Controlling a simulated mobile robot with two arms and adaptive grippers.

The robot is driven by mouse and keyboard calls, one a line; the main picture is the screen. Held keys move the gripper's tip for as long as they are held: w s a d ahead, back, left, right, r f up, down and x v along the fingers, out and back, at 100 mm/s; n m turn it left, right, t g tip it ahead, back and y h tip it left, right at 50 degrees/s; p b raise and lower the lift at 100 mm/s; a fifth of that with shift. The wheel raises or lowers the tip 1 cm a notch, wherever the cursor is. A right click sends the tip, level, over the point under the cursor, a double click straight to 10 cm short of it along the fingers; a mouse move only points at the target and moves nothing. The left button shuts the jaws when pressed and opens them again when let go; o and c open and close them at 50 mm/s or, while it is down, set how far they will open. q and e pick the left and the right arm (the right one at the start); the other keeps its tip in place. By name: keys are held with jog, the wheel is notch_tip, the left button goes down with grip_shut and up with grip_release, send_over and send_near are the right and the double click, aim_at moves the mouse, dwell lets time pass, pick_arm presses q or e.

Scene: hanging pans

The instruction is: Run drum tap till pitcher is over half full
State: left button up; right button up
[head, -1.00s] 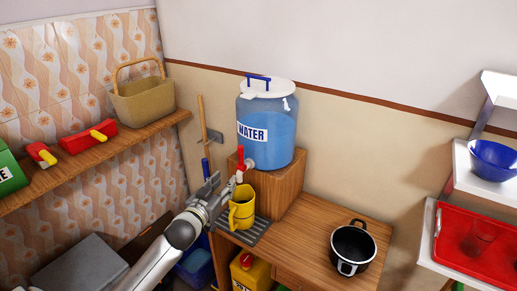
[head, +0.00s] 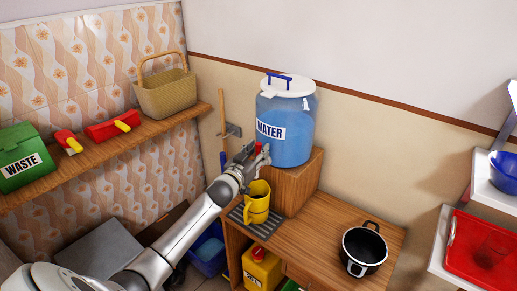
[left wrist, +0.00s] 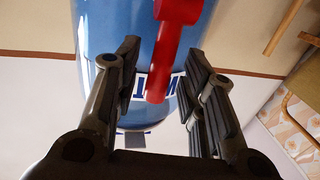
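The blue water drum (head: 290,135) with a white lid stands on a wooden box (head: 298,182). Its red tap lever (head: 258,147) is partly hidden by my left gripper (head: 250,155) in the head view. In the left wrist view the red lever (left wrist: 165,50) shows between the two spread fingers of the gripper (left wrist: 160,62), with gaps on both sides. The yellow pitcher (head: 257,204) stands upright below the tap on a dark slatted tray (head: 262,230). The water level inside it cannot be made out. My right gripper is out of view.
A black pot (head: 364,250) sits on the wooden table (head: 318,225), right of the pitcher. A shelf at left holds a basket (head: 166,92) and a green waste box (head: 24,160). A red tray (head: 482,245) is at right.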

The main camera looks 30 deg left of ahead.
pick_arm(q)
jog(key=shift+w, duration=0.6)
grip_shut()
